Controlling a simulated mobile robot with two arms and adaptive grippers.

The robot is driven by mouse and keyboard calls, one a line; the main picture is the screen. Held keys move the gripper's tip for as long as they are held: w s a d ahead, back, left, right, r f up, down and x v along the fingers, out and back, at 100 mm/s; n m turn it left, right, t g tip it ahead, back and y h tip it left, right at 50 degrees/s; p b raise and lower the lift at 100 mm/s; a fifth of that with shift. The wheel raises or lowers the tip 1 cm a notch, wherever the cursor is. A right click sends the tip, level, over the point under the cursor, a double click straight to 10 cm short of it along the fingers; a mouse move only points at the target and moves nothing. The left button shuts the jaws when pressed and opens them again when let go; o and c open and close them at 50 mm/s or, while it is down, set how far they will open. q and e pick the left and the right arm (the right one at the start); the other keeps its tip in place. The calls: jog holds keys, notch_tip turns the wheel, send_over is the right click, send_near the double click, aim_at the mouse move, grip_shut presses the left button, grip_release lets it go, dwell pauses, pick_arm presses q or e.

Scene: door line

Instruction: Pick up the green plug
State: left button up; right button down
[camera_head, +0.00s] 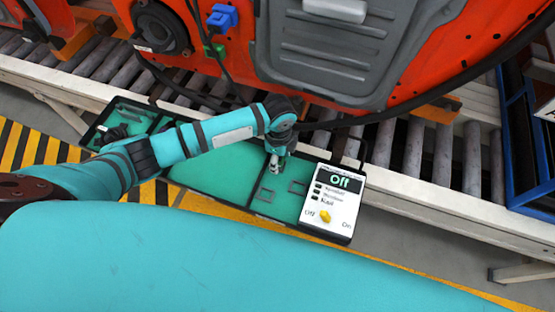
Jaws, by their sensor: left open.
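The green plug (214,51) sits on the orange door (405,65), just below a blue plug (222,17), with dark cables running by both. My left arm reaches in from the left and bends downward at its end. My left gripper (276,178) is open and points down over the green-lined tray (215,176), below and to the right of the green plug and apart from it. I see nothing between its fingers, though they are small here. My right gripper is not in view.
A control box (333,204) reading "Off", with a yellow knob (325,216), stands at the tray's right end. A roller conveyor (425,150) runs behind the tray. A thick black cable (440,88) curves across the door's lower right. A blue frame (515,140) stands at the right.

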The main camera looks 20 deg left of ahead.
pick_arm(q)
jog(key=c, duration=1)
notch_tip(320, 180, up, 10)
jog(key=shift+r, duration=0.1)
jog(key=o, duration=0.3)
grip_shut()
